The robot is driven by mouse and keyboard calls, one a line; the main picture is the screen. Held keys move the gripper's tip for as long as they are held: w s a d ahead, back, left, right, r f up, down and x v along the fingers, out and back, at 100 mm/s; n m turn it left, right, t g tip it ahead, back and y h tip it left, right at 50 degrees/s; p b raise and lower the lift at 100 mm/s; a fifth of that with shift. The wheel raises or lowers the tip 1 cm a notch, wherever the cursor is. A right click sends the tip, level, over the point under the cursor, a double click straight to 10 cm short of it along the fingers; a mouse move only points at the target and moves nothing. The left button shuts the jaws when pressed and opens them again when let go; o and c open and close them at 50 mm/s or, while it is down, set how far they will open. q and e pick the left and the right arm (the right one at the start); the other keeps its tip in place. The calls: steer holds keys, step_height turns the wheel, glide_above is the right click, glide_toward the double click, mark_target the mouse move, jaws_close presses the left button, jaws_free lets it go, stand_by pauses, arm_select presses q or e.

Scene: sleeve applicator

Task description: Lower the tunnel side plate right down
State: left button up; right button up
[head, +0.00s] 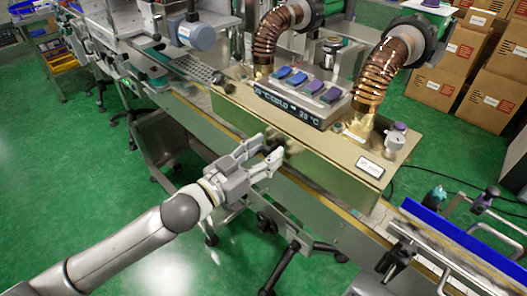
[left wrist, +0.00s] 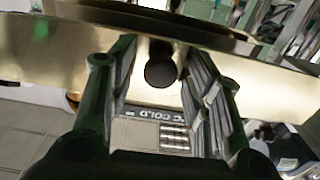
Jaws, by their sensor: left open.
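The tunnel side plate (head: 325,176) is the long brass-coloured face on the near side of the shrink tunnel (head: 395,157). It also shows as a shiny gold band in the left wrist view (left wrist: 275,88). A dark round knob (left wrist: 161,70) shows between my fingers in that view. My left gripper (head: 267,151) is open, with its fingers pointing at the plate near its left part. In the left wrist view the fingers (left wrist: 163,85) stand on either side of the knob, apart from it. Contact with the plate cannot be told. My right gripper is not seen.
A control box (head: 302,98) with coloured switches sits on the tunnel top between two copper hoses (head: 378,75). The conveyor (head: 190,112) runs along below the tunnel. A blue-edged guide (head: 465,240) is at the lower right. Cardboard boxes (head: 440,75) stand behind. Green floor is free at left.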

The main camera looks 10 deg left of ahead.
arm_select(q)
jaws_close()
step_height(320, 180, down, 6)
steer(key=shift+r+b, duration=0.1)
steer(key=shift+b, duration=0.95)
steer(key=shift+c, duration=0.7)
jaws_free()
steer(key=shift+o, duration=0.7)
steer(key=shift+r, duration=0.15)
steer(key=shift+s, duration=0.1)
